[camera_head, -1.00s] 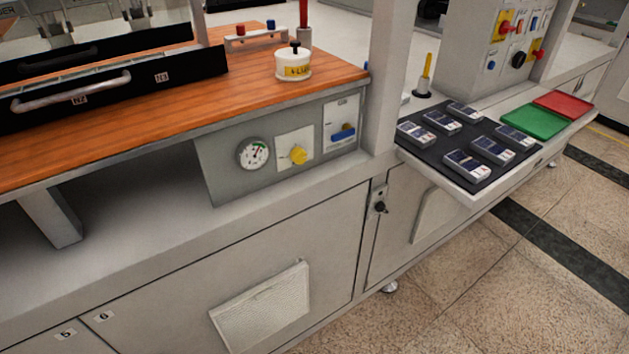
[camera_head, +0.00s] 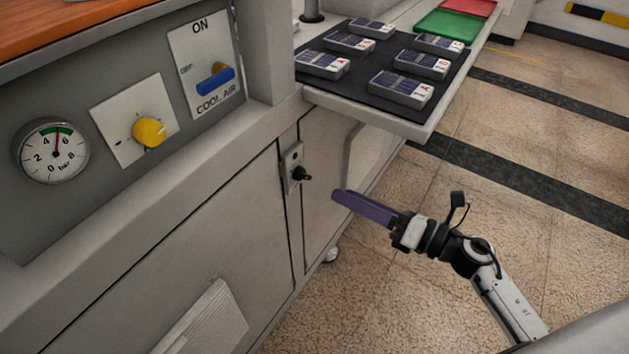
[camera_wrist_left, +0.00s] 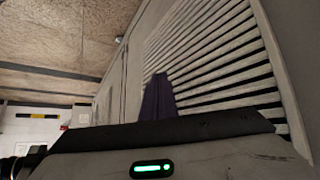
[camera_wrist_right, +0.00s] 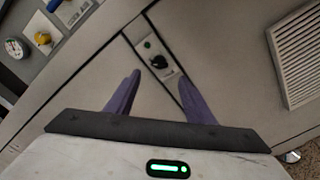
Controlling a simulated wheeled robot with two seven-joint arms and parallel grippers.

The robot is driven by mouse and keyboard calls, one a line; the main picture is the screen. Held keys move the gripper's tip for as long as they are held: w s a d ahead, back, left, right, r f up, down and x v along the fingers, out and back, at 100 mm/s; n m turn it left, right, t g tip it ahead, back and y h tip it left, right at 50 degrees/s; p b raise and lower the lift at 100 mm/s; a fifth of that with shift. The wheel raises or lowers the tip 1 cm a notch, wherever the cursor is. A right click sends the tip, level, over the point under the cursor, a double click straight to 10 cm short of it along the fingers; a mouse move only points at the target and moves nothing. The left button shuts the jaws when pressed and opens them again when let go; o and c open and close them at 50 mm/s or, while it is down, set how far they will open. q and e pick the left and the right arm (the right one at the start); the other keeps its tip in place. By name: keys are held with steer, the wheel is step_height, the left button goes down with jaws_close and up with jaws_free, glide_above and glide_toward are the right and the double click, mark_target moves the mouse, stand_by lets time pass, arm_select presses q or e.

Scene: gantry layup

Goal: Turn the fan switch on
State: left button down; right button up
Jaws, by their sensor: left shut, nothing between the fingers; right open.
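A switch plate (camera_head: 186,44) marked ON at the top and COOL AIR at the bottom is on the grey front panel. Its blue handle (camera_head: 216,80) lies low on the plate, near the COOL AIR label. The handle also shows at the top left of the right wrist view (camera_wrist_right: 53,5). My right gripper (camera_head: 342,196) is open and empty, below and to the right of the plate, in front of the cabinet. The right wrist view shows its two purple fingers (camera_wrist_right: 159,80) apart. My left gripper (camera_wrist_left: 157,98) is shut and empty beside a louvred grille; the head view does not show it.
A yellow knob (camera_head: 149,132) and a pressure gauge (camera_head: 52,151) are left of the switch. A black knob (camera_head: 300,173) sticks out from the cabinet near my right gripper. A shelf (camera_head: 420,128) with several small devices juts out above it. The floor at right is clear.

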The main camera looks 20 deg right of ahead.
mark_target(308, 178)
steer(key=x, duration=0.7)
steer(key=shift+w+a+r, duration=0.1)
steer(key=shift+w+a, duration=0.35)
steer(key=shift+w, duration=0.1)
arm_select(q)
steer(key=shift+s+f, duration=0.15)
steer(key=shift+s, duration=0.15)
arm_select(e)
steer(key=c, duration=1)
arm_select(q)
steer(key=shift+w+r, duration=0.15)
steer(key=shift+r, duration=0.1)
arm_select(e)
steer(key=shift+c, duration=0.2)
